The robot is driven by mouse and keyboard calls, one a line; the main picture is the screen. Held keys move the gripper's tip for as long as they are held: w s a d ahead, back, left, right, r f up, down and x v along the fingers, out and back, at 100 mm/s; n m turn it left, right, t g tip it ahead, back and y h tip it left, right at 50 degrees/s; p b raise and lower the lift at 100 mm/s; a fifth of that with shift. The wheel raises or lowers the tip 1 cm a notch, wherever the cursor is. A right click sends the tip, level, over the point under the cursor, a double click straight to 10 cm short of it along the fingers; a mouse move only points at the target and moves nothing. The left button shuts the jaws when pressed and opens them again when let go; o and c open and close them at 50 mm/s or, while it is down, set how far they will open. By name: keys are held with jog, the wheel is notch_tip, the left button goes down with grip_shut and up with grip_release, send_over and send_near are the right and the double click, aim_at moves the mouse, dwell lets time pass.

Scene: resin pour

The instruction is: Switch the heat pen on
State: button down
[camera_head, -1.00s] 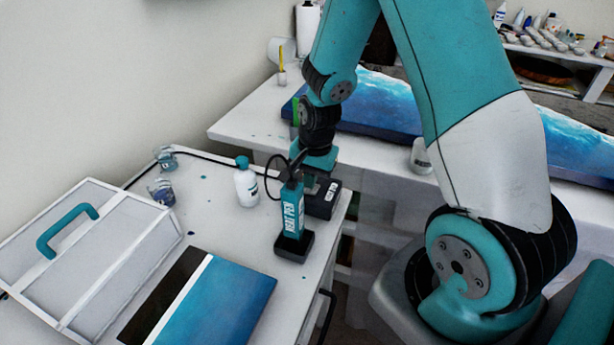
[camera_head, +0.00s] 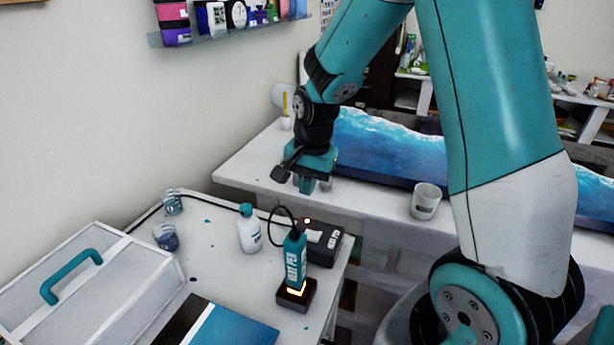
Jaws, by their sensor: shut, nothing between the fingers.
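The teal heat pen (camera_head: 295,262) stands upright in its small black holder (camera_head: 297,299) near the right edge of the white table. An orange glow shows at its lower end, in the holder. Its black control box (camera_head: 326,249) sits just behind it to the right, with a white switch and a small orange-red light on top. A black cable loops from the pen. My gripper (camera_head: 308,186) is above and behind the box, apart from both box and pen. It is shut and holds nothing.
A white bottle (camera_head: 249,230) stands left of the pen, with glass jars (camera_head: 166,237) further left. A case with a teal handle (camera_head: 88,287) and a blue panel (camera_head: 235,328) lie in front. A white cup (camera_head: 426,201) stands on the back table.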

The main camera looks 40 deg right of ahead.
jog(key=shift+w+r, duration=0.15)
jog(key=shift+r, duration=1.05)
jog(key=shift+a, duration=0.1)
jog(key=s+a+r+n+y, duration=0.1)
jog(key=s+a+r+n, duration=0.3)
jog(key=s+a+n, duration=0.5)
jog(key=s+a+r+n+y, duration=0.2)
jog(key=s+a+r+n, duration=0.3)
jog(key=s+a+n, duration=0.4)
jog(key=s+b, duration=0.1)
jog(key=s, duration=0.1)
jog(key=shift+s+a+n+g+y, duration=0.15)
jog(key=shift+s+n+g+y, duration=0.15)
jog(key=shift+s+n+g, duration=0.1)
